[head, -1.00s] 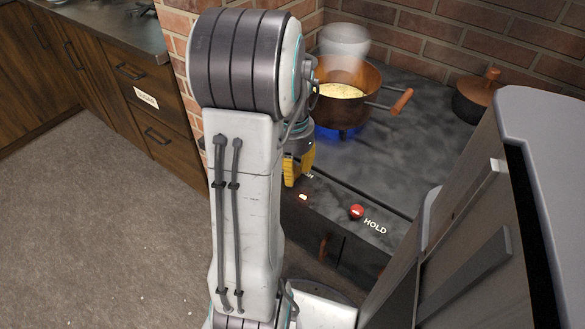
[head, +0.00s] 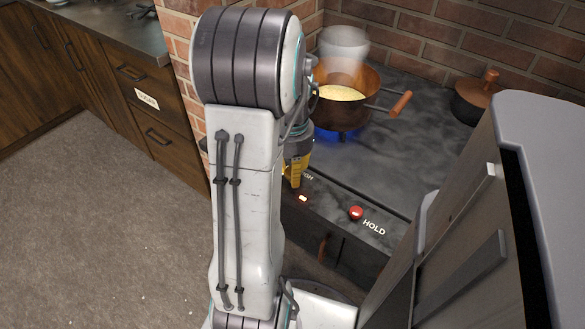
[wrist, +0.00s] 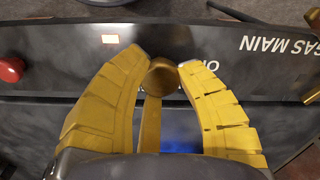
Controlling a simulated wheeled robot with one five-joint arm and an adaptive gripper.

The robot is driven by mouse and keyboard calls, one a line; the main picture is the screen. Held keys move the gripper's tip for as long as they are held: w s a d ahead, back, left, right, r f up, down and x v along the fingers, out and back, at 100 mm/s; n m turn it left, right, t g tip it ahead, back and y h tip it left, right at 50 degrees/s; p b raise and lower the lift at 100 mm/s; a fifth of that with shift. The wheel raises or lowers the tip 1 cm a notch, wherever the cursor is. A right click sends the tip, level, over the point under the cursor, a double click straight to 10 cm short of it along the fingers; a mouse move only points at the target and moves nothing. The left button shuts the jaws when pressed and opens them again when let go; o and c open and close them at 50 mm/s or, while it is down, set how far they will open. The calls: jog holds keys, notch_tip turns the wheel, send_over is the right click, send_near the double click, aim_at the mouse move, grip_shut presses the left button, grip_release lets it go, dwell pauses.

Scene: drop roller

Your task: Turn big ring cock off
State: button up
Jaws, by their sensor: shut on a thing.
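My gripper (wrist: 163,70) is shut on a brass cock (wrist: 163,78) on the dark front panel, with its two yellow fingertips on either side of the round knob. A brass bar (wrist: 152,112) runs from the knob back between the fingers. Lettering beside the right fingertip is partly covered, so I cannot read which cock this is. In the head view my gripper (head: 296,170) is at the hob's front left edge, largely behind my arm, and the cock is hidden. A blue flame (head: 338,135) burns under the copper pan (head: 362,78).
A red HOLD button (head: 356,213) and a small lit lamp (head: 303,198) sit on the panel. GAS MAIN lettering (wrist: 277,46) is at the right in the wrist view. A dark lidded pot (head: 476,98) stands at the back right. The hob's middle (head: 395,150) is clear.

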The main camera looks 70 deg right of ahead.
jog(key=n, duration=0.5)
jog(key=shift+a+f+n+p, duration=0.1)
jog(key=shift+n+p, duration=0.2)
jog(key=shift+p, duration=0.1)
dwell(0.4)
jog(key=o, duration=1.2)
notch_tip(320, 180, up, 12)
jog(key=shift+r, duration=0.1)
dwell(0.5)
